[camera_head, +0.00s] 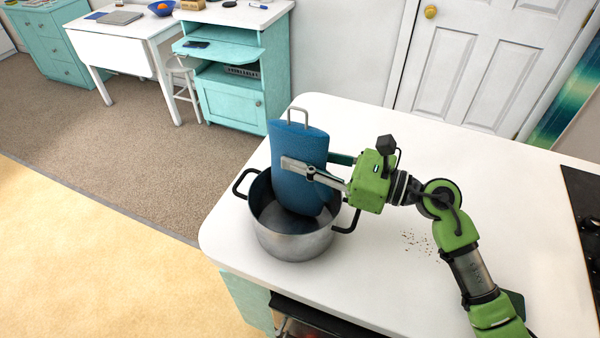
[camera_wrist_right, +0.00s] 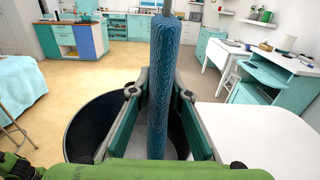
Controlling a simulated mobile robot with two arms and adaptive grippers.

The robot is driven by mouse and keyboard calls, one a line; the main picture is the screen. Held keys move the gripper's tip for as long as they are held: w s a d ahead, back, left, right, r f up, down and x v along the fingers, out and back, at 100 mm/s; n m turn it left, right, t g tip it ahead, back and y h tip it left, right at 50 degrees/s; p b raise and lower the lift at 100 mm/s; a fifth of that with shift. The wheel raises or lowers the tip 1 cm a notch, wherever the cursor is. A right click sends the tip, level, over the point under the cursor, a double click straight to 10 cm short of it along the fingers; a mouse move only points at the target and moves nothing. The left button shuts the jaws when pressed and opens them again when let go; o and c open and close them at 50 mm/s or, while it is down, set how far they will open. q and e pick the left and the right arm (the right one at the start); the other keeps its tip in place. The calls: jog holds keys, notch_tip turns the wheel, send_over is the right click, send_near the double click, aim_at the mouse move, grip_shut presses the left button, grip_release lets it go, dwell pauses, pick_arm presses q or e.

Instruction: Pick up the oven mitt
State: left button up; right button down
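The oven mitt (camera_head: 298,150) is a thick blue quilted pad with a light loop at its top. It stands nearly upright, its lower end inside a steel pot (camera_head: 290,242) on the white counter. My right gripper (camera_head: 318,168) reaches in from the right, with one finger across the near face of the mitt and the other behind it. In the right wrist view the mitt (camera_wrist_right: 162,85) shows edge-on between the two finger pads, which appear to touch both sides. Whether the mitt's lower end rests on the pot's bottom is hidden. My left gripper is not in view.
The pot has two dark side handles (camera_head: 240,184), near the counter's left edge. The white counter (camera_head: 440,165) is mostly clear, with dark crumbs (camera_head: 416,242) near my arm. A dark cooktop (camera_head: 583,215) is at the right. A white table and teal cabinet stand beyond.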

notch_tip(320, 180, up, 10)
jog(key=shift+b, duration=0.35)
jog(key=shift+r, duration=0.1)
dwell(0.9)
